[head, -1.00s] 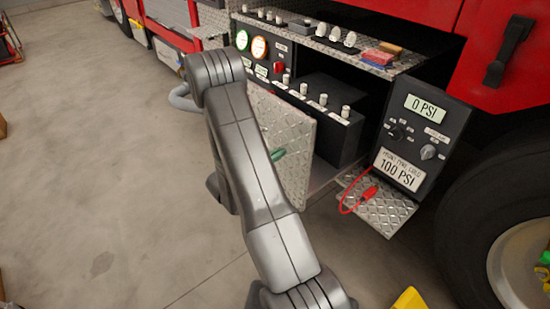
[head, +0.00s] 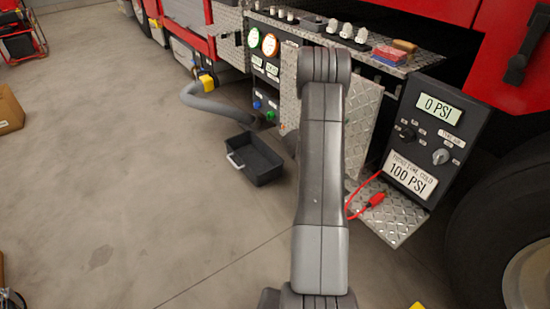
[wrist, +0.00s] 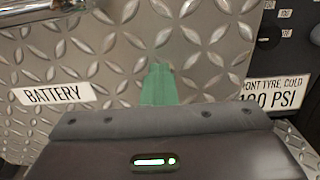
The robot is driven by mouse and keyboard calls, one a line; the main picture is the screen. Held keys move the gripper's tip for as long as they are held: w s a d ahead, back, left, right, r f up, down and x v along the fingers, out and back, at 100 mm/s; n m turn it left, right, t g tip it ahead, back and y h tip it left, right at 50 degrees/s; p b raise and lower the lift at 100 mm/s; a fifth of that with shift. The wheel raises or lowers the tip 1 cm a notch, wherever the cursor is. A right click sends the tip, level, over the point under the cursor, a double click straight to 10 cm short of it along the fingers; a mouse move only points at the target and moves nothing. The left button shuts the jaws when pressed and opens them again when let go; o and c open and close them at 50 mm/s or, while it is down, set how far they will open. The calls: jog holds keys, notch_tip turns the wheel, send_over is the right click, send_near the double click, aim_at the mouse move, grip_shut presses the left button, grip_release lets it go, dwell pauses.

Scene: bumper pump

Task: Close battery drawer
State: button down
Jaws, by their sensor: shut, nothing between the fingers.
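The battery drawer's diamond-plate front (head: 362,125) stands in the middle of the head view, partly hidden behind my arm. It fills much of the wrist view (wrist: 105,60), with a white BATTERY label (wrist: 54,93) at the left. A dark gap shows along its right side in the head view. I cannot tell whether it sits flush. My gripper (wrist: 160,85) is shut and empty, its green fingers in front of the plate, right of the label. I cannot tell whether they touch it. The gripper is hidden behind my arm in the head view.
A pressure box (head: 430,140) reading 0 PSI stands right of the drawer above a diamond-plate step (head: 395,220) with a red cable. A black tray (head: 258,158) and a grey hose (head: 215,105) are at the left. A tyre (head: 500,220) is at the right.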

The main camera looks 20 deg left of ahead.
jog(key=b+x, duration=0.2)
jog(key=x, duration=0.9)
jog(key=shift+w+d+f+b, duration=0.15)
jog(key=shift+b, duration=0.2)
jog(key=shift+w+d, duration=0.15)
jog(key=shift+r, duration=0.35)
jog(key=shift+w, duration=0.1)
